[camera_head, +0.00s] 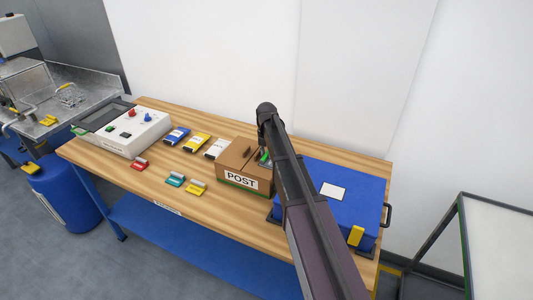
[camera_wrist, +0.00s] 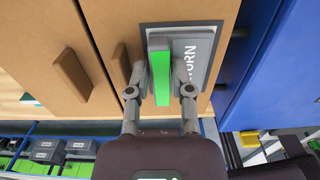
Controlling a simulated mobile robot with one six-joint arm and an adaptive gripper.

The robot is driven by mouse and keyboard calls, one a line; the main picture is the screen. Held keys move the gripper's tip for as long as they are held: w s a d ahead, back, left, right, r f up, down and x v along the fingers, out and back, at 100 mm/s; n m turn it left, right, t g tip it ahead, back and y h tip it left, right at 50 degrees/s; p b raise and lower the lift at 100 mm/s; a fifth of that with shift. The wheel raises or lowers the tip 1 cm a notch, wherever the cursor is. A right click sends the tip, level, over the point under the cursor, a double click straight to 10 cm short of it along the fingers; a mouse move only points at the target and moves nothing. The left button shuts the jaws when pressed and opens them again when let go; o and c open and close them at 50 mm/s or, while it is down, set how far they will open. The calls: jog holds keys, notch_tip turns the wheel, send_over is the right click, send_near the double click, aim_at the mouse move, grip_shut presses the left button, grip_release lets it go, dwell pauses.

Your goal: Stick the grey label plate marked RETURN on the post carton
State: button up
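The brown post carton (camera_head: 233,178), marked POST on its front, stands on the wooden bench in the head view; in the wrist view its brown face (camera_wrist: 105,30) fills much of the picture. The grey RETURN plate (camera_wrist: 203,50) lies against that face, over a darker rectangle. The plate carries a grey-and-green grip tab (camera_wrist: 160,75). My gripper (camera_wrist: 162,82) has one finger on each side of this tab; whether both touch it is unclear. In the head view my arm partly hides the plate and carton.
A blue case (camera_head: 340,188) stands close to the carton's right. Red (camera_head: 140,164), teal (camera_head: 175,180) and yellow (camera_head: 197,187) tabbed plates lie at the bench's front. Several small packs (camera_head: 197,143) and a white control box (camera_head: 130,130) are to the left.

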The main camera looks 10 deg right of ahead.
jog(key=shift+o, duration=1.1)
jog(key=shift+r, duration=0.1)
